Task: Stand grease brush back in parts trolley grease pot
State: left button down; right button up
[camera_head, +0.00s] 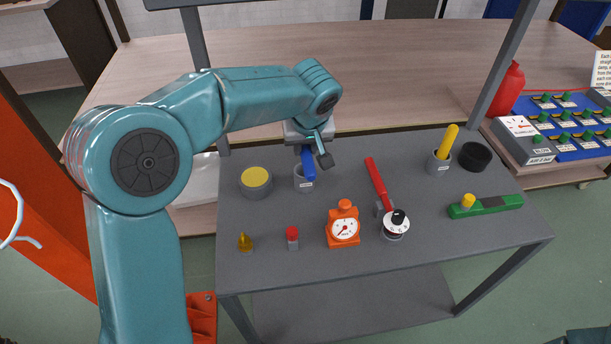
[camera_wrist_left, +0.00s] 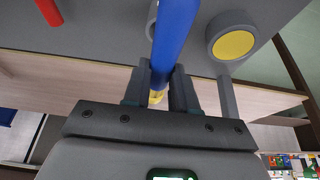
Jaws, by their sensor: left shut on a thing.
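My left gripper (camera_head: 309,148) is shut on the blue handle of the grease brush (camera_head: 308,164), at the back edge of the grey trolley top. In the left wrist view the blue handle (camera_wrist_left: 174,40) runs up out of the frame from between the fingers (camera_wrist_left: 160,92), with a small yellow part near them. The labelled grey pot (camera_head: 303,185) stands directly below the gripper. The handle overlaps the pot's mouth and front wall; I cannot tell whether it is inside or in front. The pot's edge (camera_wrist_left: 152,20) also shows behind the handle. My right gripper is out of view.
A yellow-topped round tin (camera_head: 255,182) stands left of the pot. A red-handled tool (camera_head: 377,180), an orange gauge (camera_head: 343,225), a second grey pot (camera_head: 438,162) with a yellow handle and a green block (camera_head: 485,206) stand on the trolley. A bench (camera_head: 400,75) lies behind.

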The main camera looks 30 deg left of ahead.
aim_at(305, 162)
pick_arm(q)
notch_tip(305, 162, down, 5)
jog(key=shift+f+b, duration=0.2)
jog(key=shift+b, duration=0.15)
jog(key=shift+s, duration=0.1)
jog(key=shift+f, duration=0.1)
jog(key=c, duration=0.9)
grip_release()
